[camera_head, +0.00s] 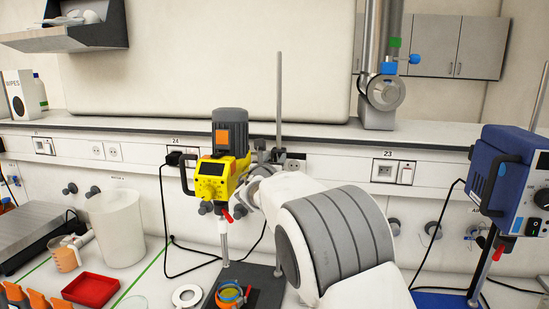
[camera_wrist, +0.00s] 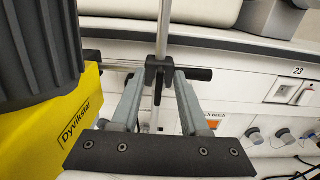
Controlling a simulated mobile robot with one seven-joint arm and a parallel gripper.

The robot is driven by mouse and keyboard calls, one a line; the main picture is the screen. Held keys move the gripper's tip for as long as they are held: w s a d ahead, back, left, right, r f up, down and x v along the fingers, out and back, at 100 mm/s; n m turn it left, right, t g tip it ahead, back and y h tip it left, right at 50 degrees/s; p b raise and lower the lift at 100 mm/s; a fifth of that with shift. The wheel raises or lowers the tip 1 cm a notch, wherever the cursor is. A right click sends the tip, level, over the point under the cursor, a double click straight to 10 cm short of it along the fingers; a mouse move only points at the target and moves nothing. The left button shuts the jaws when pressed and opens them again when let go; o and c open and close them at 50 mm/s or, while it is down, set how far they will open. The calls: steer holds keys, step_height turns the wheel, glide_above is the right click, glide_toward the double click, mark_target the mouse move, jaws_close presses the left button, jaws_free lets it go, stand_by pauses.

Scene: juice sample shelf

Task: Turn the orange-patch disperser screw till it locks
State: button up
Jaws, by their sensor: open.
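The disperser (camera_head: 212,178) is yellow with a dark grey motor top and an orange patch on it. It hangs on an upright metal rod (camera_head: 279,95). In the wrist view its yellow body (camera_wrist: 75,130) with black lettering fills the left side. A black clamp (camera_wrist: 157,72) sits on the rod, with a black bar-like screw (camera_wrist: 200,74) pointing right. My gripper (camera_wrist: 160,88) is open, its two grey fingers on either side of a dark lever-like part under the clamp. I cannot tell whether they touch it. In the head view my arm hides most of the clamp.
A beaker-like white container (camera_head: 117,228), a red tray (camera_head: 90,290) and an orange-filled beaker (camera_head: 66,257) stand at left. An orange-rimmed vessel (camera_head: 230,294) stands below the disperser. A blue device (camera_head: 500,185) is at right. Cables hang along the back wall.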

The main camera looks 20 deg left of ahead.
jaws_close()
